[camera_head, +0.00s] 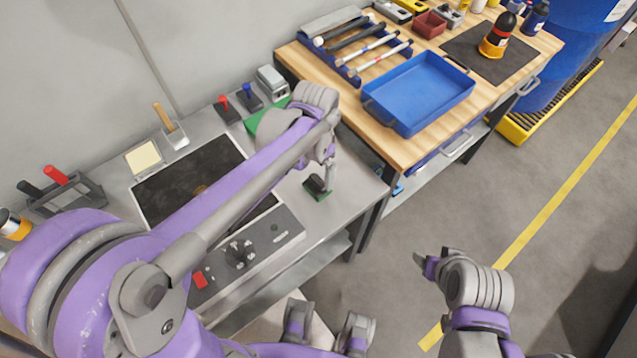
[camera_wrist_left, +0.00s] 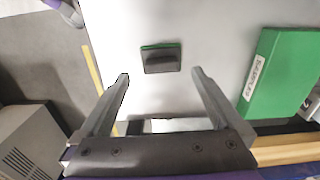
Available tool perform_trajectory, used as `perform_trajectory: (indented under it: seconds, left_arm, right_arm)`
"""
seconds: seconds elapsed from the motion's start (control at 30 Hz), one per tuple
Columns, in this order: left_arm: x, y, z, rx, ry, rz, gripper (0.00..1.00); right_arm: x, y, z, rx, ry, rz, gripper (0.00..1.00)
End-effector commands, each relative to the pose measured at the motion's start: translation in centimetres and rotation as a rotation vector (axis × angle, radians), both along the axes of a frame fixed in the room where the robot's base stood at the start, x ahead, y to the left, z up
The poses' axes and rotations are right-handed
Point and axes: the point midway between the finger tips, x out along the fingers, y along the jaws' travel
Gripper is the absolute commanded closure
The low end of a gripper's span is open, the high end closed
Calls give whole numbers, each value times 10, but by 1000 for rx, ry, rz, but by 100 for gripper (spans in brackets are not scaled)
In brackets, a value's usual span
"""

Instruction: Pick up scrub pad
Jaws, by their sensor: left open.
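The scrub pad (camera_head: 316,188) is a small dark block with a green edge. It lies on the grey bench top (camera_head: 350,193), near its right end. In the left wrist view the scrub pad (camera_wrist_left: 161,60) lies flat ahead of the fingertips, between their lines. My left gripper (camera_head: 329,178) points down just over the pad and partly overlaps it in the head view. In the left wrist view the gripper (camera_wrist_left: 160,78) has its fingers wide apart with nothing between them. My right gripper (camera_head: 434,260) hangs over the floor at the lower right, apart from the bench.
A green box (camera_wrist_left: 282,75) stands beside the pad on the bench. A dark inset panel (camera_head: 170,190) and a control panel with a knob (camera_head: 240,252) are left of it. A wooden workbench (camera_head: 400,150) with a blue tray (camera_head: 420,90) adjoins at the back right.

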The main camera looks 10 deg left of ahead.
Motion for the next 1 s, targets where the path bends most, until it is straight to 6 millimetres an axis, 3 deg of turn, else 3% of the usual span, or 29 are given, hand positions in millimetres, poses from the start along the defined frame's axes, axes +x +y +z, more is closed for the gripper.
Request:
perform_trajectory:
  seconds: [0.5, 0.77, 0.83, 1.0]
  left_arm:
    - [1, 0, -59, -1, -1, 1, 0]
    - [1, 0, -63, 0, -1, 1, 0]
    - [1, 0, -63, 0, -1, 1, 7]
    - [1, 0, -62, 0, -1, 1, 38]
  right_arm:
    - [-1, 0, -6, 0, 2, 0, 32]
    - [-1, 0, -6, 0, 2, 0, 32]
    - [-1, 0, -6, 0, 2, 0, 32]
    - [-1, 0, -6, 0, 2, 0, 32]
